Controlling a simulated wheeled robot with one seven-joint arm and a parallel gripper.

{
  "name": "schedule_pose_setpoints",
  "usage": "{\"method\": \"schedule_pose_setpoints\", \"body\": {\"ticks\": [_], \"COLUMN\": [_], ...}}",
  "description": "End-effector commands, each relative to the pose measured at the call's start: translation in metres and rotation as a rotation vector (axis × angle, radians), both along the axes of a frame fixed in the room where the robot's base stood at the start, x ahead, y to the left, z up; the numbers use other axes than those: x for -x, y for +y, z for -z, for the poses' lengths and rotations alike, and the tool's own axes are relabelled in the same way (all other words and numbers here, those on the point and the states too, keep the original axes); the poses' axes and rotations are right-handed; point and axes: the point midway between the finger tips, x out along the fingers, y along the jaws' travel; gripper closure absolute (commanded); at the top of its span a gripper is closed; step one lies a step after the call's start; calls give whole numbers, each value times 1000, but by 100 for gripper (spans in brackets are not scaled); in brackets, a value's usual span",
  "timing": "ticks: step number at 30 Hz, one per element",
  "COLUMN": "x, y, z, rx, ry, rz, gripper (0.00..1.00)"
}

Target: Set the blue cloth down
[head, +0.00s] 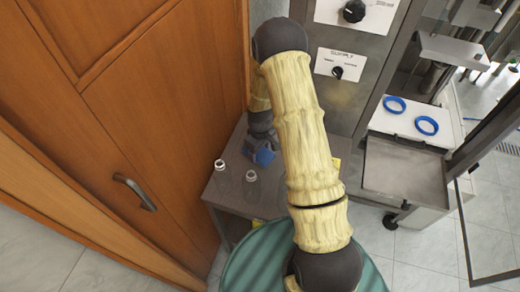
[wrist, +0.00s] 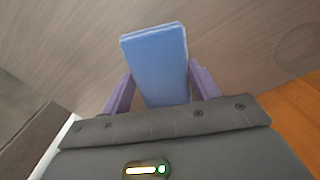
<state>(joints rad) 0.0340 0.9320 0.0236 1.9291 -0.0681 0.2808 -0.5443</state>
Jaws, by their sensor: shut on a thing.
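The blue cloth (wrist: 156,60) is a folded, flat rectangular piece between the two purple fingers of my gripper (wrist: 157,88) in the wrist view. My gripper is shut on it. In the head view the cloth (head: 264,157) shows as a small blue patch at the end of my arm, over the small grey table (head: 226,190). My arm partly hides the table, and I cannot tell whether the cloth touches its top.
Two clear bottles (head: 221,168) (head: 251,176) stand on the table left of and in front of my gripper. A wooden door (head: 130,110) is close on the left. A grey panel with knobs (head: 353,11) rises behind. Blue rings (head: 427,125) lie on a machine at right.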

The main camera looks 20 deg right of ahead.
Motion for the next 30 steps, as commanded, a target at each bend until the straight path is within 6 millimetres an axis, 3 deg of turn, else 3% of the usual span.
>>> {"method": "schedule_pose_setpoints", "body": {"ticks": [8, 9, 12, 23, 30], "x": [0, 0, 0, 0, -1], "y": [0, 0, 0, 0, 0], "z": [4, 2, 2, -3, -29], "rx": [0, 0, 0, 0, 0], "ry": [0, 0, 0, 0, -4], "rz": [0, 0, 1, 0, 1], "gripper": [60, 31, 17, 17, 17]}}
